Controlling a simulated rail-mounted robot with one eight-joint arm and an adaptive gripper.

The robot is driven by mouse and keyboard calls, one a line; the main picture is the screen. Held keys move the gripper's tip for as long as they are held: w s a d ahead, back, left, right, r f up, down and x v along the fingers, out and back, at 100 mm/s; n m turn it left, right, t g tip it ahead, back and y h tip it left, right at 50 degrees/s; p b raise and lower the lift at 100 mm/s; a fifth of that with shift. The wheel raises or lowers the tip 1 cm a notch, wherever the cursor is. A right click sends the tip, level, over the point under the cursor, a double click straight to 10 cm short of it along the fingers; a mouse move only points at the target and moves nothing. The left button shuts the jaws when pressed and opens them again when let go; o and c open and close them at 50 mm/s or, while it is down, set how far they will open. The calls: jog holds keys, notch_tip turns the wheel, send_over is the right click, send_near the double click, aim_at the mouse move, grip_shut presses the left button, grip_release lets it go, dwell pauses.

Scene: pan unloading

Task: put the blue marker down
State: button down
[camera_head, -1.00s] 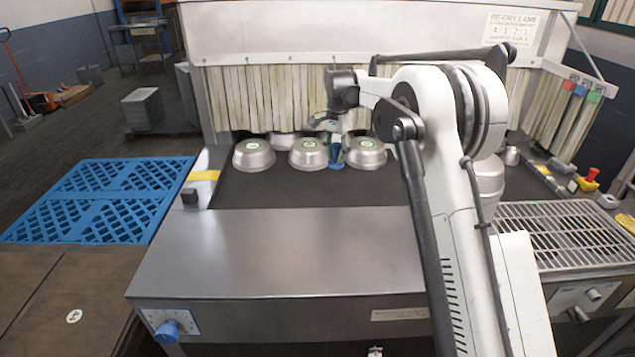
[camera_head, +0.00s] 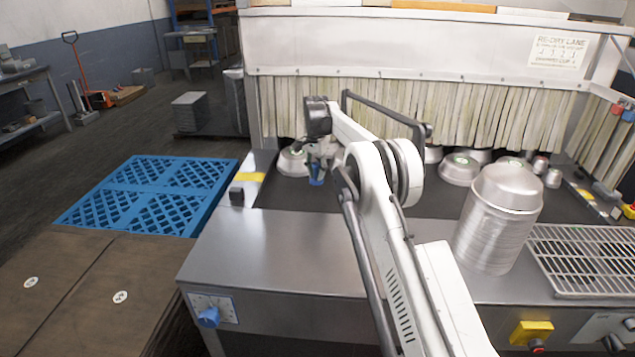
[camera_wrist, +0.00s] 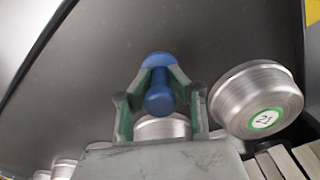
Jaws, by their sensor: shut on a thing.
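The blue marker (camera_wrist: 159,97) is held upright between the fingers of my gripper (camera_wrist: 160,92) in the wrist view. Its wider blue base shows beyond the fingertips. In the head view the blue marker (camera_head: 317,174) is below my gripper (camera_head: 319,160), over the dark belt (camera_head: 270,195) near its left end. I cannot tell whether its base touches the belt. A silver pan (camera_head: 292,162) stands upside down just left of my gripper; a pan with a green-ringed label (camera_wrist: 258,100) is close to the right finger in the wrist view.
More upturned pans (camera_head: 459,168) stand on the belt to the right. A tall stack of pans (camera_head: 497,220) stands on the right, by a metal grate (camera_head: 585,262). Strip curtains (camera_head: 450,115) hang behind. The belt's front left is clear.

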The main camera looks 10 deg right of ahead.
aim_at(317, 182)
jog(key=shift+w+d+f, duration=0.2)
jog(key=shift+w+f, duration=0.05)
jog(key=shift+f+p, duration=0.35)
jog(key=shift+f, duration=1.6)
jog(key=shift+f, duration=0.1)
jog(key=shift+f, duration=0.1)
jog(key=c, duration=1.6)
grip_release()
